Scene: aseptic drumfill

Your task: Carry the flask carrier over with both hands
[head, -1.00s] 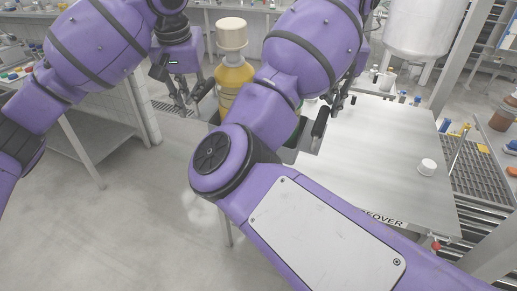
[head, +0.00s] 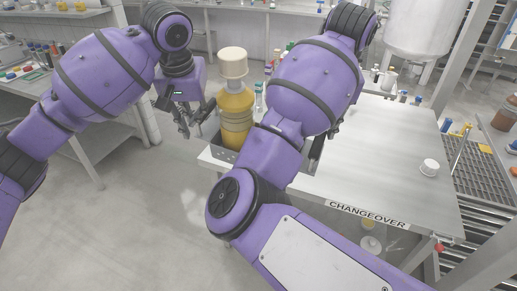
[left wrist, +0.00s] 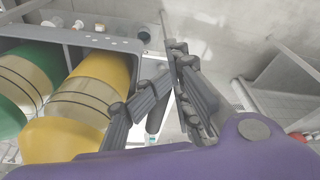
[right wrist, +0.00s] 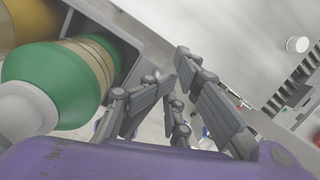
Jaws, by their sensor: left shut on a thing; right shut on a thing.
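The flask carrier (head: 222,154) is a grey open box at the table's left end. A yellow flask (head: 236,112) with a cream cap stands upright in it. In the left wrist view the carrier (left wrist: 124,43) holds a yellow flask and a green flask (left wrist: 22,72); the green one also shows in the right wrist view (right wrist: 62,82). My left gripper (head: 190,122) is shut at the carrier's left end. My right gripper (right wrist: 172,92) is shut at the other end, mostly hidden by my right arm in the head view. I cannot tell whether the carrier touches the table.
The steel table (head: 375,165) marked CHANGEOVER is mostly clear to the right, with a small white cup (head: 429,167) near its right edge. Small bottles stand along its back. A side bench (head: 75,115) is at left, and a large white vessel (head: 418,28) is at back right.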

